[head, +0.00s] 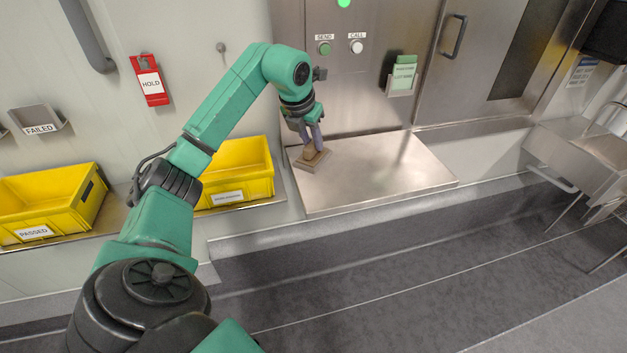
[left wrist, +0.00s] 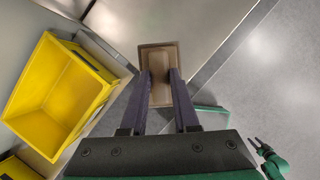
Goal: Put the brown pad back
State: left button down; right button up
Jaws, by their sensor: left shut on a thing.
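The brown pad (head: 313,161) is a flat block with a raised grip on top. It is at the left end of the steel shelf, and I cannot tell whether it touches the surface. My left gripper (head: 313,148) reaches down from above and is shut on the pad's raised grip. In the left wrist view the pad (left wrist: 158,98) shows between the two dark fingers. A small part of my right arm with its gripper (left wrist: 256,142) shows at the lower right of the left wrist view, too small to read.
The steel shelf (head: 385,175) is otherwise bare. A yellow bin (head: 240,172) stands just left of it, and the PASSED bin (head: 50,205) is farther left. Behind are SEND and CALL buttons (head: 324,48), a green card holder (head: 402,75) and a red HOLD tag (head: 150,82).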

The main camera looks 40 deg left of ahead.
aim_at(307, 161)
pick_arm(q)
notch_tip(307, 161, down, 12)
jog(key=shift+w+r+p, duration=0.1)
jog(key=shift+r+p, duration=0.05)
jog(key=shift+p, duration=0.9)
jog(key=shift+f, duration=0.25)
jog(key=c, duration=0.7)
grip_release()
jog(key=shift+o, duration=0.2)
jog(key=b+v, duration=0.3)
jog(key=v, duration=0.9)
jog(key=shift+w+d+r, duration=0.1)
